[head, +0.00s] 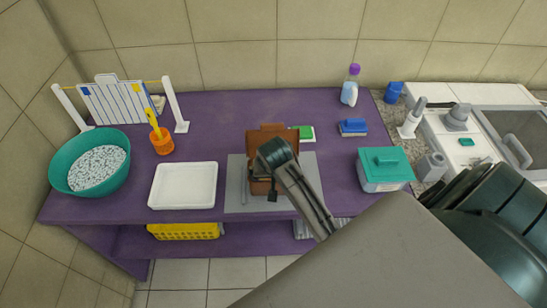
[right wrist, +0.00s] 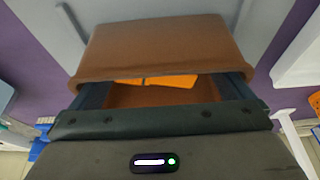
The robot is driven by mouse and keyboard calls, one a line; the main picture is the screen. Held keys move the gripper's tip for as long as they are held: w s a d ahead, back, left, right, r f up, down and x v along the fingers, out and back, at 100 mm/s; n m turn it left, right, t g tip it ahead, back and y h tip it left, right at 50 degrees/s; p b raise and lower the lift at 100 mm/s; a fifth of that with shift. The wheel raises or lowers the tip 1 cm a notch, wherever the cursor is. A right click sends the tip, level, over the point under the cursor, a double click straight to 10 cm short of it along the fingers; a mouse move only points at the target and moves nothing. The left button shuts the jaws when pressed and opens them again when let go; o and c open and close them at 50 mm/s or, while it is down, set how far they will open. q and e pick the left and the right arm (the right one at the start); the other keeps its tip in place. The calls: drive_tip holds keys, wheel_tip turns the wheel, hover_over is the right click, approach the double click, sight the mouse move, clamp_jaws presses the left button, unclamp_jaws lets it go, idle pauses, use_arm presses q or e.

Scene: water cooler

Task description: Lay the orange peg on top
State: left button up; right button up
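A brown box (head: 266,136) with a raised back panel stands on a grey mat (head: 234,204) in the middle of the table. My right gripper (head: 262,174) is over the front of the box and hides much of its inside. In the right wrist view its fingers (right wrist: 166,92) are wide apart, with the brown box (right wrist: 160,45) around and beyond them. An orange piece (right wrist: 158,82), perhaps the peg, shows under the brown edge between the fingers. It does not look gripped. My left gripper is not in view.
On the purple table (head: 225,120), a white tray (head: 155,204), a teal bowl (head: 60,184) and an orange cup (head: 161,146) stand left. A green-lidded tub (head: 386,184), a blue sponge (head: 353,127) and a bottle (head: 349,94) stand right. A green block (head: 305,132) lies beside the box.

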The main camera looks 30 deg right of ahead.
drive_tip(key=b+v, duration=0.2)
drive_tip(key=v, duration=0.6)
drive_tip(key=p+v, duration=0.1)
drive_tip(key=v, duration=0.2)
drive_tip(key=shift+f, duration=0.15)
idle(0.4)
